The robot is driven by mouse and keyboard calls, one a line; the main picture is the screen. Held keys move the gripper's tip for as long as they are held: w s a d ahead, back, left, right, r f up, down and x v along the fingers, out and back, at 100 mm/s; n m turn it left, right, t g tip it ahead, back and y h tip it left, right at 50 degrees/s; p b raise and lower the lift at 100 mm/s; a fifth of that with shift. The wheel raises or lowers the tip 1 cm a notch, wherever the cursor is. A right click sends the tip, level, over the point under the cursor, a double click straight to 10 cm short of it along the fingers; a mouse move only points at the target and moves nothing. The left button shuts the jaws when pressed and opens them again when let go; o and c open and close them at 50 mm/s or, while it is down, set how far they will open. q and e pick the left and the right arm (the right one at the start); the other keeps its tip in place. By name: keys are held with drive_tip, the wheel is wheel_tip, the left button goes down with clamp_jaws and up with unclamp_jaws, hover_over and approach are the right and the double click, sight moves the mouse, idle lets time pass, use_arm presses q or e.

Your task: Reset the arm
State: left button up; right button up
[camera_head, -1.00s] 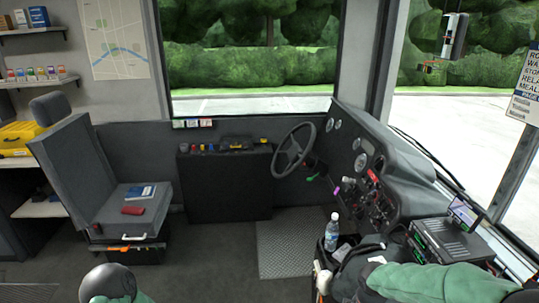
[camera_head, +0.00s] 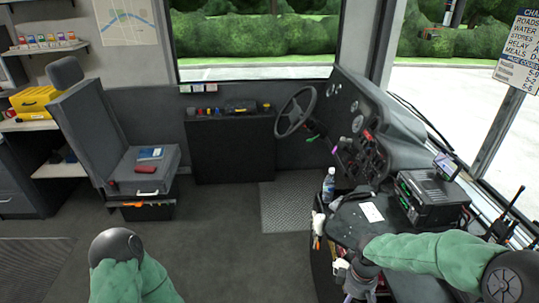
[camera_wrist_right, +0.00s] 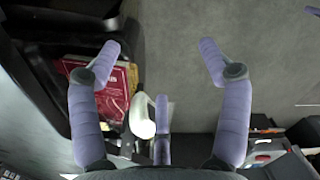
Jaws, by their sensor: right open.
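My right arm (camera_head: 430,252), in a green sleeve, comes in from the right in the head view. It reaches over the dark side console, and its right gripper (camera_head: 360,287) points down at the console's near edge. My left arm (camera_head: 130,278) shows only as a green sleeve and a dark round joint at the bottom left. Its gripper is out of view.
A water bottle (camera_head: 328,185) and a white card (camera_head: 372,212) are on the console (camera_head: 345,228), near a black radio (camera_head: 432,197). A red book (camera_wrist_right: 85,85) lies below the right gripper's left finger. The driver's seat (camera_head: 105,130) stands left; the middle floor (camera_head: 225,225) is clear.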

drive_tip(key=s+a+f+m+y+p, duration=0.1)
drive_tip(key=s+a+f+m+y, duration=0.1)
drive_tip(key=s+a+f+m, duration=0.3)
drive_tip(key=s+a+f+m+t+y+p, duration=0.1)
drive_tip(key=s+a+f+m, duration=0.4)
drive_tip(key=f, duration=0.8)
drive_tip(key=s+a+p, duration=0.1)
drive_tip(key=s+a, duration=0.1)
drive_tip(key=a, duration=0.2)
drive_tip(key=shift+s+a+f+y, duration=0.15)
drive_tip(key=shift+s+a+y, duration=0.15)
drive_tip(key=shift+y, duration=0.1)
